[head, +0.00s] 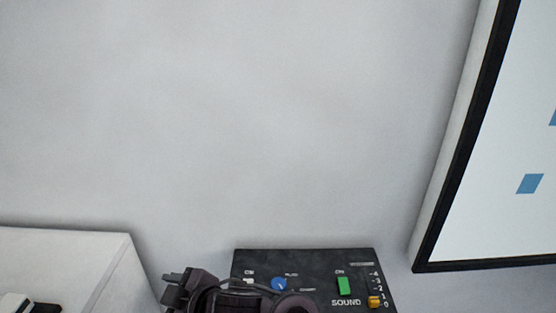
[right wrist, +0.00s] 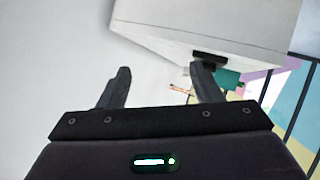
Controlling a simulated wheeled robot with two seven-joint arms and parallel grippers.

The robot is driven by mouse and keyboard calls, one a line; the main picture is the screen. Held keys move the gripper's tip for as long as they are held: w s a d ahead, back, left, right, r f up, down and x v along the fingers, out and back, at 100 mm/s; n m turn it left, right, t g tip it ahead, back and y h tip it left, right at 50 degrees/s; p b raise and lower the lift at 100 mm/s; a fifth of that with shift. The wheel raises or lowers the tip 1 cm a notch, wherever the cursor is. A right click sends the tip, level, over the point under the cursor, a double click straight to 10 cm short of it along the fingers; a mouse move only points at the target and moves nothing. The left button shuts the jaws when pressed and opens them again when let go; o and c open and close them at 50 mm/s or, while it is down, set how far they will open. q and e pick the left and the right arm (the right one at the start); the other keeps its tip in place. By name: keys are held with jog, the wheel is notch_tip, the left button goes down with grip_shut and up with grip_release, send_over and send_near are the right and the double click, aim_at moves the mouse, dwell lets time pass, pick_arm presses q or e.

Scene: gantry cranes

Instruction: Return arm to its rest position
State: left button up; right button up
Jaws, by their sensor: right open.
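My right gripper (right wrist: 163,78) is open in the right wrist view, with its two dark fingers apart and nothing between them. Part of a dark arm of mine with a cable shows at the bottom of the head view, in front of the sound box's lower left part. The black sound box (head: 318,270) has a blue knob (head: 279,284), a green switch (head: 344,286) and an orange slider (head: 375,301). My left gripper is not in view.
A white box-like unit (head: 65,255) stands at the lower left in the head view. A black-framed screen (head: 480,215) with blue shapes hangs at the right. The grey wall between is bare. A white cabinet (right wrist: 215,28) appears beyond my right fingers in the wrist view.

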jog(key=w+d+f+m+t+h, duration=0.1)
jog(key=d+f+m+h, duration=0.3)
jog(key=d, duration=0.7)
jog(key=w+d+f+m+t+h, duration=0.1)
jog(key=d+f+m+h, duration=0.15)
jog(key=d+m, duration=0.55)
jog(key=s+d+f+m+g+h, duration=0.1)
jog(key=s+d+f+h, duration=0.2)
jog(key=d, duration=0.4)
jog(key=s+d+f+m+g, duration=0.1)
jog(key=s+d+f+g, duration=0.1)
jog(key=s+d, duration=0.4)
jog(key=s+d+f+m+g+h, duration=0.1)
jog(key=s+d+f+h, duration=0.2)
jog(key=d, duration=0.5)
jog(key=s+f+g+y+b, duration=0.1)
jog(key=s+f+b, duration=0.1)
jog(key=f, duration=1.5)
jog(key=s+f+b, duration=0.1)
jog(key=f+b, duration=0.1)
jog(key=f, duration=1.4)
jog(key=s+d+f+b, duration=0.1)
jog(key=s+d+f, duration=0.1)
jog(key=s+f, duration=0.7)
jog(key=s+d+f+g+b, duration=0.1)
jog(key=s+f, duration=0.9)
jog(key=shift+d+f+g, duration=0.3)
jog(key=shift+d+f, duration=0.05)
jog(key=shift+d, duration=0.05)
